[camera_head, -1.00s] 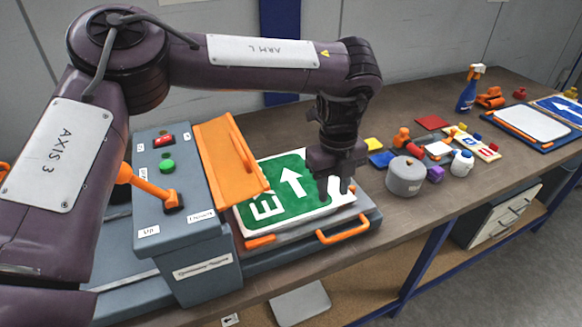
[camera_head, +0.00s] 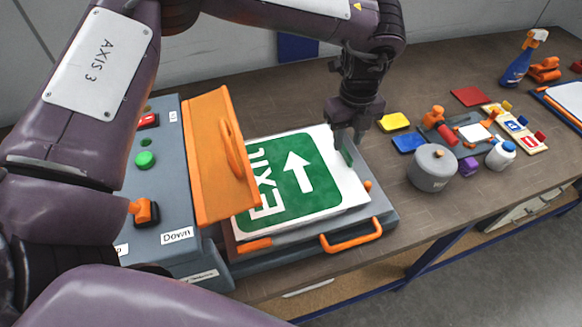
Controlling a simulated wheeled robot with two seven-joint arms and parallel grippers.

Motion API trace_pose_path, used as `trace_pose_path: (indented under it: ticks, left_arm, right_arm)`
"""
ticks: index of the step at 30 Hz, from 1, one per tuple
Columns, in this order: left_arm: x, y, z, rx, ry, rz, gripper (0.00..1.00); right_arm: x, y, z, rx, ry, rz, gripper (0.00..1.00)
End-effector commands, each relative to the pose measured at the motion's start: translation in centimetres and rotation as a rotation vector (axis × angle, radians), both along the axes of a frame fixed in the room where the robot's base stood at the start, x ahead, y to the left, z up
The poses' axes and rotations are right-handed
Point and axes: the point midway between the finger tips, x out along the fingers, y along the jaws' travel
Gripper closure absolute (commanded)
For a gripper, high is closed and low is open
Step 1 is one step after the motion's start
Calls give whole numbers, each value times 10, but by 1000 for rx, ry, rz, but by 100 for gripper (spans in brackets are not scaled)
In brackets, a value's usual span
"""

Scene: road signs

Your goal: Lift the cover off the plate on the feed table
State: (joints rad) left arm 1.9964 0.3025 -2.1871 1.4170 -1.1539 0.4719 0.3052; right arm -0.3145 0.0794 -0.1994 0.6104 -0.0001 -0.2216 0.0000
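A green sign plate (camera_head: 287,187) with a white EXIT and arrow lies face up on the grey feed table (camera_head: 385,205), with white around the green. I cannot make out a separate cover lying on it; a hinged orange panel (camera_head: 212,165) with a handle stands tilted at its left. My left gripper (camera_head: 348,146) points down at the plate's far right edge. Its two fingers look apart, with nothing clearly held. A small green patch shows just below them, and whether they touch the plate is unclear. My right gripper is out of view.
A grey control box (camera_head: 165,205) with buttons and an orange lever stands left of the plate. An orange handle (camera_head: 350,236) is on the feed table's front.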

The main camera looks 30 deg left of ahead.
Motion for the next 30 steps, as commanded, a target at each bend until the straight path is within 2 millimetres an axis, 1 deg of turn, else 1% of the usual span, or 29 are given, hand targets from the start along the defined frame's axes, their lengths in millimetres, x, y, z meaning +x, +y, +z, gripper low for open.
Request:
trace_pose_path:
  ticks: [1, 3, 6, 10, 12, 14, 22, 30]
  left_arm:
    - [-1, 0, -5, 3, 4, -1, 66]
    - [0, 1, -17, 2, 5, 1, 66]
    - [0, 1, -27, 2, 2, 1, 66]
    - [0, 0, -31, 1, 1, 1, 66]
    - [0, 0, -31, 1, 1, 1, 66]
    - [0, 0, -31, 1, 1, 1, 66]
    - [0, 0, -31, 1, 1, 1, 100]
    - [1, 0, -31, 1, 1, 2, 100]
  right_arm:
    - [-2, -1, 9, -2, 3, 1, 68]
    - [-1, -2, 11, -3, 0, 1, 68]
    - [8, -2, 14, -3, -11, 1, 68]
    - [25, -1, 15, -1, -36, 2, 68]
    - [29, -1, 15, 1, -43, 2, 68]
    - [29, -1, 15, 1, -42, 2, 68]
    - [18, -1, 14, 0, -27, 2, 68]
    - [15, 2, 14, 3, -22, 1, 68]
